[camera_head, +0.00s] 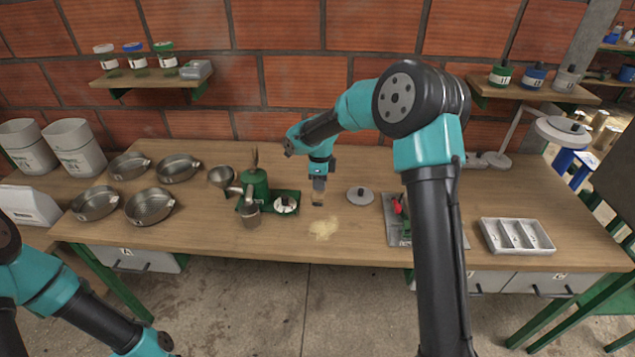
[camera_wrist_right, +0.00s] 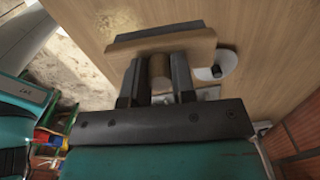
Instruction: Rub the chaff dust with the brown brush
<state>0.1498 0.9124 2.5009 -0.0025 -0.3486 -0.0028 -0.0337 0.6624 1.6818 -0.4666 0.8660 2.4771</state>
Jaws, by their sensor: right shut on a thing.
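The chaff dust (camera_head: 323,229) is a pale yellow patch on the wooden table near its front edge. My right gripper (camera_head: 319,188) points down just behind the patch and is shut on the brown brush (camera_head: 318,200). In the right wrist view the brush (camera_wrist_right: 160,42) shows a wide wooden body, with its handle between the fingers of my right gripper (camera_wrist_right: 158,80). Whether the bristles touch the table is hard to tell. My left arm shows at the lower left, but its gripper is outside the view.
A green hand grinder (camera_head: 256,184) stands left of the brush. A grey lid with a knob (camera_head: 360,196) lies to the right. Beyond it are a metal tray (camera_head: 395,230) and a white compartment tray (camera_head: 517,237). Several metal bowls (camera_head: 150,205) stand on the left.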

